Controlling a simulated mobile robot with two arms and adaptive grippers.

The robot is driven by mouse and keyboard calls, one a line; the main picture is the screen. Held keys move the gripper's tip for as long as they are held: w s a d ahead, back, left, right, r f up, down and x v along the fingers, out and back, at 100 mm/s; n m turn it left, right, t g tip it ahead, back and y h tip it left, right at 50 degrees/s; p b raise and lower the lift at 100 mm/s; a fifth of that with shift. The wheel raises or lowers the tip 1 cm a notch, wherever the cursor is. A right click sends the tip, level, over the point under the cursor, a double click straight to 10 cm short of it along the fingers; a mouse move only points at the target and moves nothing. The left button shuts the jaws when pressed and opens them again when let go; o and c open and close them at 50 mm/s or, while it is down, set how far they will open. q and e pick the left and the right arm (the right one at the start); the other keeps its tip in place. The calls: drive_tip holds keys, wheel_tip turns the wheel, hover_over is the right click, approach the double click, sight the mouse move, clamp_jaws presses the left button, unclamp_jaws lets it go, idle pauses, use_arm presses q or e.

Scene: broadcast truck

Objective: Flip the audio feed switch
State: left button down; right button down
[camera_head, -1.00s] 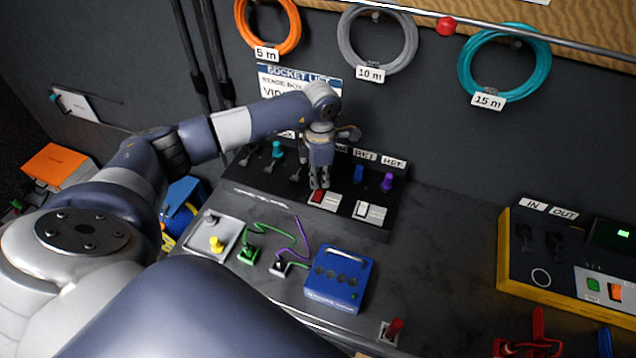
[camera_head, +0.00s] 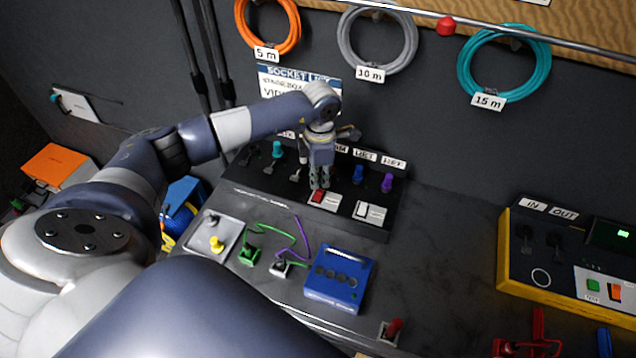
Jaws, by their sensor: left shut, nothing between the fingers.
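A dark panel (camera_head: 338,223) stands at the back of the bench with several plugs and two rocker switches on its front part. The left switch is red and white (camera_head: 324,200); the right one is white and grey (camera_head: 370,212). Which one is the audio feed switch I cannot read. My left gripper (camera_head: 319,186) points down, shut and empty, with its fingertips just behind the red switch's upper edge. Whether it touches the switch I cannot tell. The gripper hides part of the panel and its labels. My right gripper is not in view.
A blue box (camera_head: 340,279) with green and purple cables stands in front of the panel. A yellow-edged unit (camera_head: 560,290) is at right. Orange (camera_head: 268,46), grey (camera_head: 345,40) and teal (camera_head: 545,60) cable coils hang on the wall. Bare bench lies between panel and yellow-edged unit.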

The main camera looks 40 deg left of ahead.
sight(320, 190)
use_arm(q)
drive_tip(key=shift+f+b, duration=1)
drive_tip(key=shift+f, duration=0.15)
idle(0.6)
drive_tip(key=shift+r, duration=0.1)
drive_tip(key=shift+r+p, duration=2.1)
drive_tip(key=shift+r, duration=1.4)
drive_tip(key=shift+f, duration=0.1)
